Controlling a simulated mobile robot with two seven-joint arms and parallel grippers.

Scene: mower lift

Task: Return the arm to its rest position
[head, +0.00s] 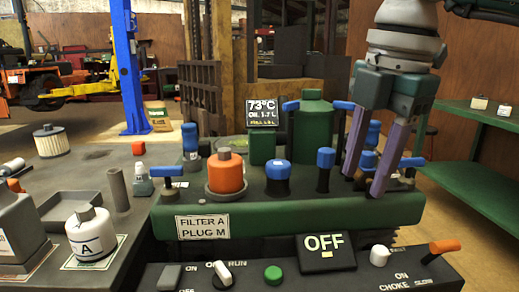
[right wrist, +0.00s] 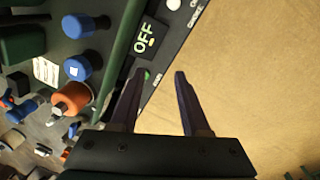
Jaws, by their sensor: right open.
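My right gripper (head: 362,184) hangs from the top right in the head view, over the right part of the green machine (head: 290,214). Its two purple fingers are spread, with nothing held between them. In the head view they partly cover blue-topped parts behind them. The right wrist view also shows the open, empty fingers (right wrist: 162,74), with the machine's panel edge and the floor beyond. My left gripper is in neither view.
The machine carries an orange filter (head: 226,174), blue caps (head: 278,170) and blue-handled levers. Its front panel has an OFF display (head: 325,252), a green button (head: 273,275) and an orange-handled lever (head: 445,246). A green shelf (head: 470,140) stands right; open floor lies between.

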